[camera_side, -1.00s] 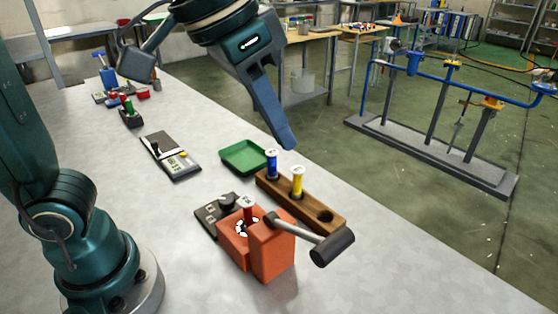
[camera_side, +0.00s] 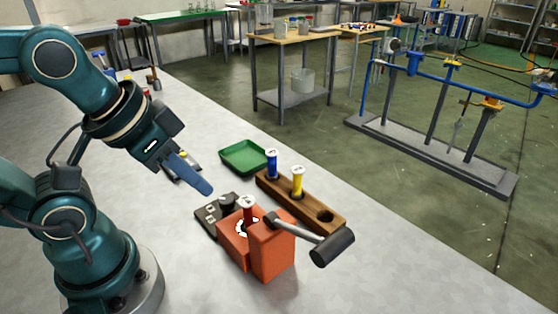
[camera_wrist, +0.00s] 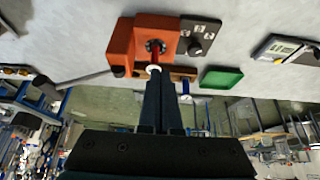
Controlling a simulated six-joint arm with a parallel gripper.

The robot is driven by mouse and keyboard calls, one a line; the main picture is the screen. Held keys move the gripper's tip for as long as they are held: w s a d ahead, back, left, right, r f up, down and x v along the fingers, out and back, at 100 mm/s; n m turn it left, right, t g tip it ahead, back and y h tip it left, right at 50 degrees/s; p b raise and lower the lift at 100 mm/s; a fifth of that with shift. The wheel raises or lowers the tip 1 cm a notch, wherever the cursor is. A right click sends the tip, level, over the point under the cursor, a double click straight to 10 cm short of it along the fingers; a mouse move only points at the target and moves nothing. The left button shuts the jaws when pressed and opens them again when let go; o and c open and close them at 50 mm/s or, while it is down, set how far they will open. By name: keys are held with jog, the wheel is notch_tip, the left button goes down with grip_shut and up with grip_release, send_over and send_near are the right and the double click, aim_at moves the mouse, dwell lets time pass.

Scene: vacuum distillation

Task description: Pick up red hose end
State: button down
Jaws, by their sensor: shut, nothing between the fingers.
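The red hose end (camera_side: 248,214) is a red cylinder with a white top, standing upright in the orange block (camera_side: 271,252). It also shows in the wrist view (camera_wrist: 155,55), just beyond my fingertips. My gripper (camera_side: 207,190) is shut and empty, in the air to the left of and above the hose end in the side view. In the wrist view my gripper (camera_wrist: 161,82) points toward the orange block (camera_wrist: 123,40), and its fingers cover part of the wooden rack.
The wooden rack (camera_side: 331,222) holds a blue piece (camera_side: 272,163) and a yellow piece (camera_side: 297,182), with one empty hole. A dark-headed cylinder (camera_side: 334,247) juts from the block. A dark control box (camera_side: 212,212) stands beside it. A green tray (camera_side: 244,157) lies behind.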

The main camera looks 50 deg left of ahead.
jog(key=c, duration=0.8)
grip_release()
jog(key=shift+o, duration=0.2)
jog(key=m+g, duration=0.2)
jog(key=m, duration=0.5)
send_near(247, 200)
jog(key=f, duration=0.1)
jog(key=w+f+m+g, duration=0.1)
jog(key=f, duration=0.1)
jog(key=w+f+m+g, duration=0.1)
jog(key=w+f+g, duration=0.1)
jog(key=shift+w+f, duration=0.15)
jog(key=shift+f, duration=0.2)
jog(key=shift+f+g, duration=0.3)
jog(key=shift+f, duration=2.55)
